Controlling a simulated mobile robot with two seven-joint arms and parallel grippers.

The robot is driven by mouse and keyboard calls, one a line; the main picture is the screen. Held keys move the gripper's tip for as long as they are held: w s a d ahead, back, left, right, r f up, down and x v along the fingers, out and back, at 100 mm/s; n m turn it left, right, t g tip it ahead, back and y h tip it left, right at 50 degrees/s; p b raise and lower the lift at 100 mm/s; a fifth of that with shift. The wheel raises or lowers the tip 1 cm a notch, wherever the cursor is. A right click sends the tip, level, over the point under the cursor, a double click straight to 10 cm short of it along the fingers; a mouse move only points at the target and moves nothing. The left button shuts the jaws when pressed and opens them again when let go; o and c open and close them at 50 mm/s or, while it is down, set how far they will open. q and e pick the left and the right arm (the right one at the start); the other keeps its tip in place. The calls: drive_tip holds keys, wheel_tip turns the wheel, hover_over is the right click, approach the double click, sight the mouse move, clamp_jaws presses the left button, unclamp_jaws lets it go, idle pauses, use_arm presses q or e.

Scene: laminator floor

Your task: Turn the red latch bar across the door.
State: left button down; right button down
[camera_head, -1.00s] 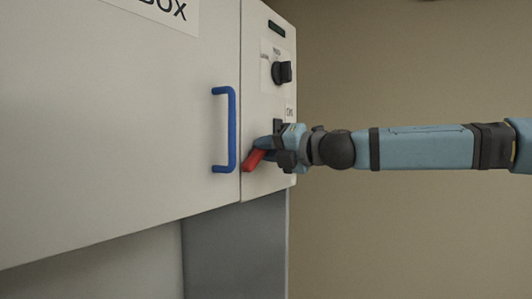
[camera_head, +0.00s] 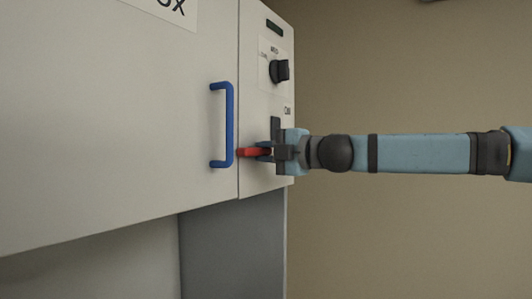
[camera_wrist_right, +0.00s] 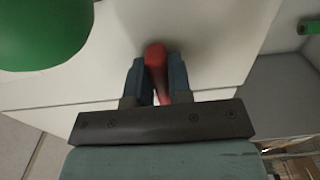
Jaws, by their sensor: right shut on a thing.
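The red latch bar (camera_head: 246,152) lies about level on the narrow panel right of the cabinet door (camera_head: 120,120). Its left end is at the door seam, just right of the blue handle (camera_head: 231,125); I cannot tell how far it crosses onto the door. My right gripper (camera_head: 264,152) is shut on the bar from the right and hides its right part. In the right wrist view the bar (camera_wrist_right: 155,57) stands between the two fingers of the gripper (camera_wrist_right: 155,75). My left gripper is not in view.
A black knob (camera_head: 279,71) and a dark slot (camera_head: 275,27) sit on the panel above the gripper. In the wrist view a large green rounded thing (camera_wrist_right: 40,32) is at top left and a green piece (camera_wrist_right: 311,26) at top right. Right of the cabinet is plain wall.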

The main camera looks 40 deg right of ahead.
idle(0.3)
drive_tip(key=c, duration=1)
unclamp_jaws()
drive_tip(key=shift+c, duration=0.2)
drive_tip(key=b+v, duration=0.1)
drive_tip(key=v, duration=1.2)
drive_tip(key=shift+s, duration=0.4)
drive_tip(key=shift+d+f, duration=0.1)
drive_tip(key=shift+d, duration=0.05)
